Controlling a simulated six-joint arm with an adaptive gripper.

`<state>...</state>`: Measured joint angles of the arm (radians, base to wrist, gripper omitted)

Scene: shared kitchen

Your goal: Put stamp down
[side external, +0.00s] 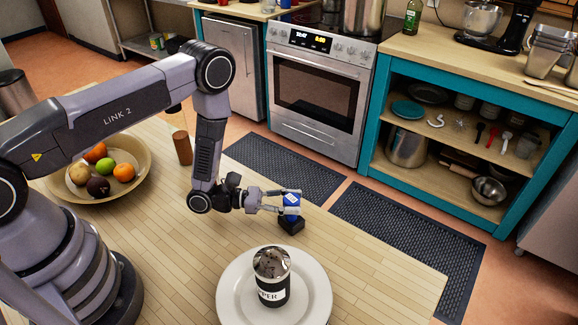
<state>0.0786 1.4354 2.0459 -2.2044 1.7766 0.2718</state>
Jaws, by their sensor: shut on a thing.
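My gripper (284,201) is shut on the stamp (291,199), a small blue and white piece in the side external view. A small black block (291,225) is directly below the blue part, at the table surface. I cannot tell whether this block is the stamp's own base or a separate thing, nor whether the two touch. The gripper comes in from the left, low over the wooden table (180,225). Part of the stamp is hidden by the fingers.
A white plate (230,296) holding a labelled dark pepper shaker (272,289) with a shiny top is just in front of the stamp. A bowl of fruit (140,179) and a brown cylinder (182,149) are to the left. The table's right part (380,285) is clear.

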